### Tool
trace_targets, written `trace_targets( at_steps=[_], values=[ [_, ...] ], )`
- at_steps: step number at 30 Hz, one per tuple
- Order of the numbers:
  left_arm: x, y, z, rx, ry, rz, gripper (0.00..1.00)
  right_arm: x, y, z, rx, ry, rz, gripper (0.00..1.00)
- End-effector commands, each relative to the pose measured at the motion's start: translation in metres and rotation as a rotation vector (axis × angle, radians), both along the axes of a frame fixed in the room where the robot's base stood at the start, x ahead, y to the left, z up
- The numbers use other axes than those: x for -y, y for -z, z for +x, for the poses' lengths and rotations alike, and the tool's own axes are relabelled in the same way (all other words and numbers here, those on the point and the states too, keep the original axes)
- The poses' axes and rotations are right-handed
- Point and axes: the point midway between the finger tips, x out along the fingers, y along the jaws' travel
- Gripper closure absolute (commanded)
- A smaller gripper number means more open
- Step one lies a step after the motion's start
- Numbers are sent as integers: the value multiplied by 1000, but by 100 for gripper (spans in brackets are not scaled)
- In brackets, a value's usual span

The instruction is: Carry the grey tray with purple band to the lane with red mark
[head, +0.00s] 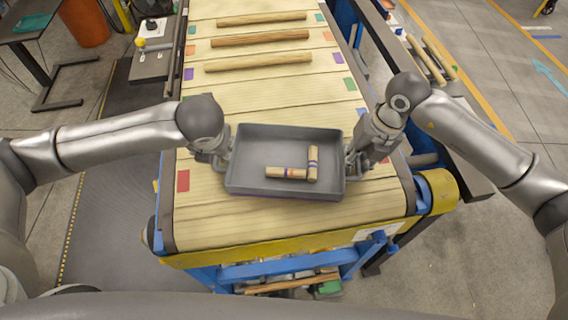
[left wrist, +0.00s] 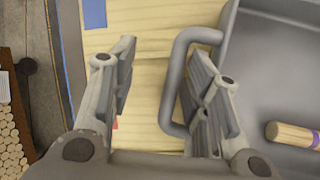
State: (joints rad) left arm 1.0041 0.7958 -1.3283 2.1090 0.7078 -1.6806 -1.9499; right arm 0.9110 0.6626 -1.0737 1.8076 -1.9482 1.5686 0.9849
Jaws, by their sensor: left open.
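The grey tray (head: 248,182) is at the near end of the slatted wooden belt, with a thin purple line along its lower front edge. Two short wooden pieces (head: 287,173) with coloured bands lie in it. A red mark (head: 183,181) is on the belt left of the tray, and another red mark (head: 384,161) is to its right. My left gripper (head: 220,158) is at the tray's left side. In the left wrist view, its open fingers (left wrist: 161,55) stand either side of the tray handle (left wrist: 176,75). My right gripper (head: 352,160) is at the tray's right side; its fingertips are unclear.
Three wooden rods (head: 260,40) lie across the far part of the belt. Coloured marks line both belt edges. A yellow end bar (head: 290,245) borders the near end. A side table with controls (head: 152,45) and an orange bin (head: 84,22) stand at the left.

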Motion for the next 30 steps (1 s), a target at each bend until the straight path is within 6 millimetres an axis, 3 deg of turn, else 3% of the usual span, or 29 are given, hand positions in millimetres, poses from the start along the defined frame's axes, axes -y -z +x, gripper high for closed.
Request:
trace_targets(
  at_steps=[1, 11, 24, 30],
  values=[
    [11, 3, -4, -8, 22, -23, 37, -8, 0, -3, -2, -12, 17, 68],
    [12, 2, -6, -10, 23, -23, 39, -8, 0, -3, -3, -13, 17, 68],
    [18, -56, -25, 2, 17, -19, 36, -8, 1, -4, -4, -13, 17, 68],
    [19, -70, -32, 0, 13, -15, 36, -8, -1, -4, -3, -13, 17, 68]
  ],
)
